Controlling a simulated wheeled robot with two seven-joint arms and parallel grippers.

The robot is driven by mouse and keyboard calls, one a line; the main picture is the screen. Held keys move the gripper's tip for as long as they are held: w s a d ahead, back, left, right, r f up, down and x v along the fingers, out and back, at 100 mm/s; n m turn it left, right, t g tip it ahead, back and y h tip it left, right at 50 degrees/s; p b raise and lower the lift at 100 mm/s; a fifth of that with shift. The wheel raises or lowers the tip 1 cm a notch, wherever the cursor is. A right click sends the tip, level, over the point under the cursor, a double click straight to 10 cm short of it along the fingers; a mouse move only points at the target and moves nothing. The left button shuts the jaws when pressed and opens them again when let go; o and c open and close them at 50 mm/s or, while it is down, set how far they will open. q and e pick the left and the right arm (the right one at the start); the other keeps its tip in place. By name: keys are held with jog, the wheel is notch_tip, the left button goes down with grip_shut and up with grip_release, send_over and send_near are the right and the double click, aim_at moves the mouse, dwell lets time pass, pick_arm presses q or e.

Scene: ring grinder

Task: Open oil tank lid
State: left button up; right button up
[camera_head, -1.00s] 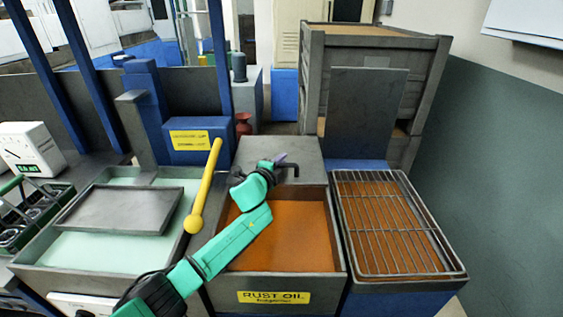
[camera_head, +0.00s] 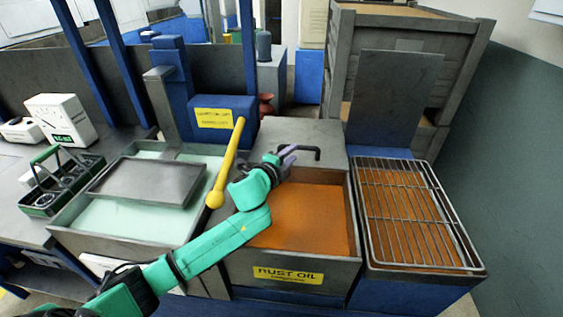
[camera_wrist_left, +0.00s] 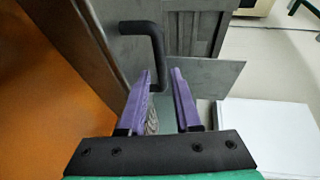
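The oil tank (camera_head: 357,208) is an open grey box with orange oil, labelled RUST OIL in yellow. Its flat grey lid (camera_head: 290,131) is at the rear of the tank, leaving the front oil surface exposed. A black bent handle (camera_head: 312,149) sits on the lid. My left gripper (camera_head: 286,156) is at this handle. In the left wrist view its purple fingers (camera_wrist_left: 168,92) are apart, and the handle (camera_wrist_left: 155,38) reaches down to the gap between them. Contact with the handle cannot be told. My right gripper is not in view.
A wire rack (camera_head: 420,215) lies over another orange tray on the right. On the left is a pale green basin (camera_head: 118,217) with a grey plate (camera_head: 150,182). A yellow lever (camera_head: 228,160) rises close beside my left arm. Grey crates (camera_head: 450,65) stand behind.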

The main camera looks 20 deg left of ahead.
pick_arm(q)
jog(key=v, duration=0.5)
jog(key=shift+s, duration=0.4)
jog(key=shift+a, duration=0.1)
